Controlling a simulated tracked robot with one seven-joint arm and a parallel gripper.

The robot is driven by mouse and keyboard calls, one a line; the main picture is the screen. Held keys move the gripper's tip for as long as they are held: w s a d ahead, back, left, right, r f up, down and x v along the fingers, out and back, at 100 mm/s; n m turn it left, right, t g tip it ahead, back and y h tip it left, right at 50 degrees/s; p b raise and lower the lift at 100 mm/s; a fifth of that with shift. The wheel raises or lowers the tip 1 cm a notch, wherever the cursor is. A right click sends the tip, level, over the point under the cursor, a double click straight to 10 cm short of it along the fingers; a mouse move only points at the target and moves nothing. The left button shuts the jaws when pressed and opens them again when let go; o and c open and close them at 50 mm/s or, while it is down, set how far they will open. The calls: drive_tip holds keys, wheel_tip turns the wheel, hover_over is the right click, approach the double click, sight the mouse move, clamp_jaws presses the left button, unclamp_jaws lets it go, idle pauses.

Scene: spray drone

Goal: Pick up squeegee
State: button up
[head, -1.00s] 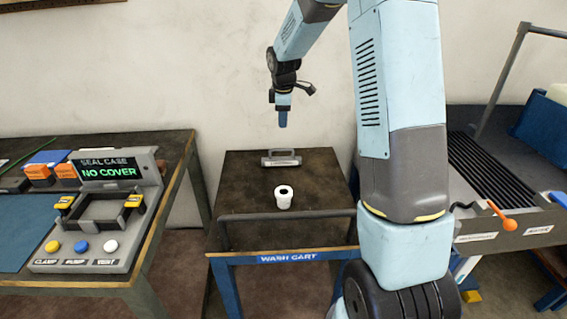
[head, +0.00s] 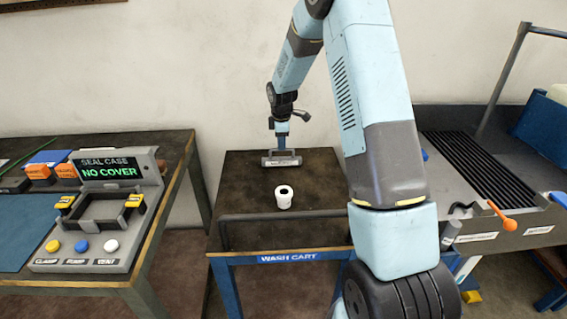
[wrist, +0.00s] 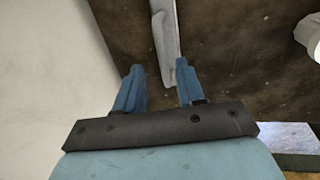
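The squeegee (head: 281,161) is a grey tool with a loop handle, lying at the back of the dark wash cart top (head: 240,185). In the wrist view the squeegee (wrist: 165,45) shows as a long grey bar running up from between the fingertips. My gripper (head: 282,147) points down right over the squeegee's handle in the head view. In the wrist view my gripper (wrist: 158,75) has its two blue fingers apart, with the near end of the bar close to the right fingertip. I cannot tell whether they touch.
A white cup-like piece (head: 284,197) stands on the cart in front of the squeegee. A rail (head: 285,217) runs along the cart's front. A seal case station (head: 100,215) is on the left bench, and a ribbed tray (head: 475,165) is at right.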

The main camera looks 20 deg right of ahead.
sight(282, 158)
drive_tip(key=shift+w+a+f, duration=0.15)
drive_tip(key=shift+f, duration=1.15)
drive_tip(key=shift+w+a+f, duration=0.1)
drive_tip(key=shift+w+f, duration=0.05)
drive_tip(key=shift+f, duration=1.15)
drive_tip(key=shift+c, duration=0.2)
clamp_jaws()
